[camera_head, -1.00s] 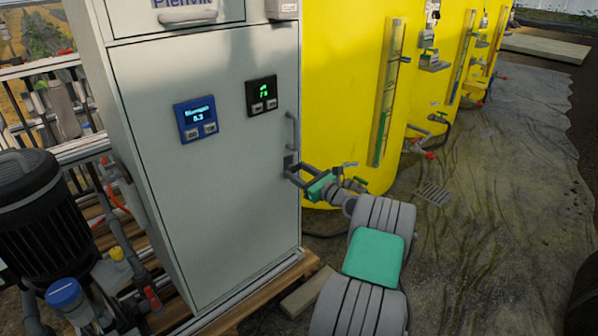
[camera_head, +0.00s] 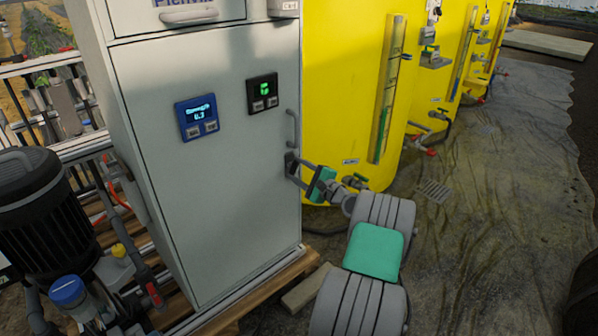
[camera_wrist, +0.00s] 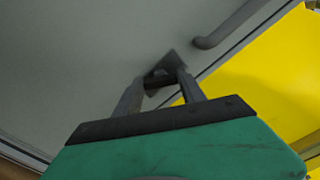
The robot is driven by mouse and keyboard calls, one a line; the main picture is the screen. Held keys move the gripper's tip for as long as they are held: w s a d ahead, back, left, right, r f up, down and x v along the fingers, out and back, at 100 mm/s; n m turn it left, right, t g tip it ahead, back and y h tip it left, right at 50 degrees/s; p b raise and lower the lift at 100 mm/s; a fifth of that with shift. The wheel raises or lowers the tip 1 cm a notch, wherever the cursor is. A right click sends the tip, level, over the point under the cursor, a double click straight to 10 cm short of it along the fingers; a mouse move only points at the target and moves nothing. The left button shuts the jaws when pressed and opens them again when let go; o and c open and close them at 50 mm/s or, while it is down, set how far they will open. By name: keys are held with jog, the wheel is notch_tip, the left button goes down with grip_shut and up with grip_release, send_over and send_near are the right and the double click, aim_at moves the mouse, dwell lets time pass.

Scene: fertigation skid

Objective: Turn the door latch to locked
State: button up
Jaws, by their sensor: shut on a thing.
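The cabinet door (camera_head: 210,210) is a closed grey panel, and it fills much of the wrist view (camera_wrist: 70,60). The door latch (camera_wrist: 160,75) is a small dark piece on a diamond-shaped plate near the door's right edge. In the head view the latch (camera_head: 289,160) sits just below the door's bar handle (camera_head: 291,128). My gripper (camera_head: 295,168) reaches it from the right, and in the wrist view its two fingers (camera_wrist: 160,80) are shut on the latch, one on each side. The fingertips partly hide the latch, so its exact setting is hard to read.
A yellow tank (camera_head: 340,90) stands close behind the cabinet's right edge. A blue display (camera_head: 196,118) and a black display (camera_head: 263,94) are on the door. A black motor (camera_head: 40,210) is at left. Wet ground (camera_head: 490,200) is open at right.

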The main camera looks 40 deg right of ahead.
jog(key=n+b, duration=0.2)
jog(key=n, duration=0.4)
jog(key=shift+f, duration=0.15)
dwell(0.4)
jog(key=o, duration=1.4)
jog(key=shift+c, duration=0.2)
jog(key=s+p, duration=0.2)
jog(key=s, duration=0.5)
jog(key=shift+s, duration=0.4)
jog(key=shift+d, duration=0.1)
